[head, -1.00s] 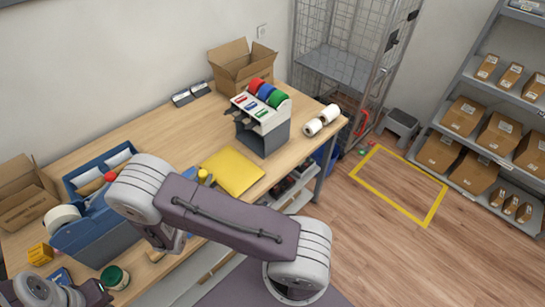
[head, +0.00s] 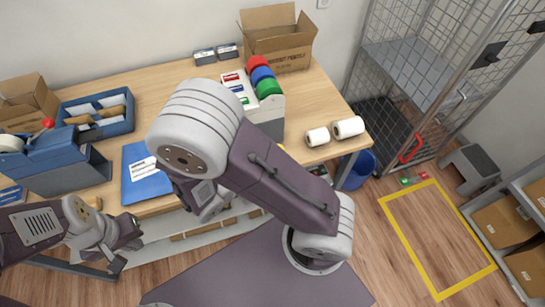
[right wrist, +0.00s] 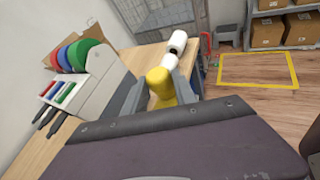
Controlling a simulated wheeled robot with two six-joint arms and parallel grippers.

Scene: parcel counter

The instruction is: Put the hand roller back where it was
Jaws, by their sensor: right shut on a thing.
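The hand roller (right wrist: 160,86) shows as a yellow rounded part between the fingers of my right gripper (right wrist: 161,92) in the right wrist view. The gripper is shut on it. Its lower part is hidden behind my wrist. In the head view my right arm and wrist cover the gripper and most of the roller, beside the label dispenser. My left gripper (head: 126,243) is at the lower left, over the front edge of the table, with its fingers apart and nothing seen between them.
A dispenser with red, blue and green rolls (head: 262,78) stands behind my right arm. White rolls (head: 348,127) lie at the table's right end. A blue mailer (head: 145,178), a blue tray (head: 98,112) and a tape dispenser (head: 52,163) are at left. An open carton (head: 277,40) is behind.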

